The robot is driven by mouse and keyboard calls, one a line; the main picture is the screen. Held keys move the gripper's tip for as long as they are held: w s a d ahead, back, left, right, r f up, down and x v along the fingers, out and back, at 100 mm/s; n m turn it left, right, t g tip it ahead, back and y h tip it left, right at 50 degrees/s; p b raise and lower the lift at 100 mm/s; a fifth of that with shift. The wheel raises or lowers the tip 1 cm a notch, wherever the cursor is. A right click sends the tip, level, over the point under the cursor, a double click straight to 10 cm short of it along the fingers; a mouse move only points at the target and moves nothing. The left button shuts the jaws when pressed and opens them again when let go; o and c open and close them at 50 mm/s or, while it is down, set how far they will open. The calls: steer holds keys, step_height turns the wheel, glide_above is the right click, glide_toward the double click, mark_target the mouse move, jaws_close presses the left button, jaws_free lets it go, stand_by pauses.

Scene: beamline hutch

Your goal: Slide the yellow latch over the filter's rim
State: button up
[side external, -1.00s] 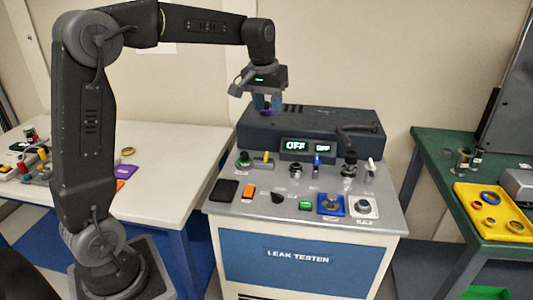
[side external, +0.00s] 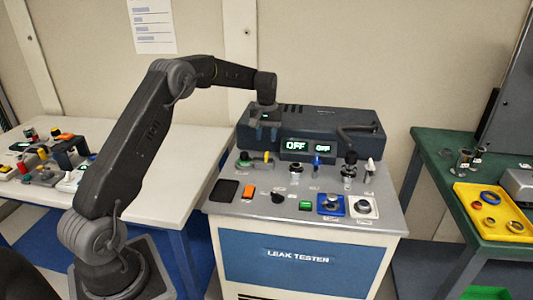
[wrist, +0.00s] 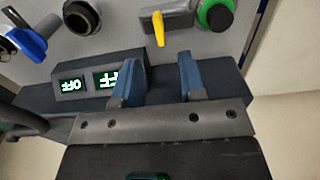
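The yellow latch (side external: 267,156) stands on the leak tester's sloping top panel, at its left back. In the wrist view the yellow latch (wrist: 158,28) sticks out from a grey block. Beside it is a round black part with a green rim (wrist: 215,14), probably the filter; it also shows in the side external view (side external: 244,158). The latch looks apart from the green rim. My gripper (wrist: 157,60) is open and empty, its blue fingers pointing toward the latch. In the side external view my gripper (side external: 263,131) is low before the dark housing, and its fingers are hard to make out.
The dark housing (side external: 325,117) with its OFF displays (side external: 295,146) rises behind the panel. A black bent handle (side external: 355,132) stands to the right. Several knobs and fittings crowd the panel. A yellow tray (side external: 492,212) lies on the green bench at right.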

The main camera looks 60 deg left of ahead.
mark_target(266, 154)
step_height(266, 154, down, 7)
steer(key=shift+f, duration=0.1)
steer(key=shift+c, duration=0.4)
jaws_close()
stand_by(0.4)
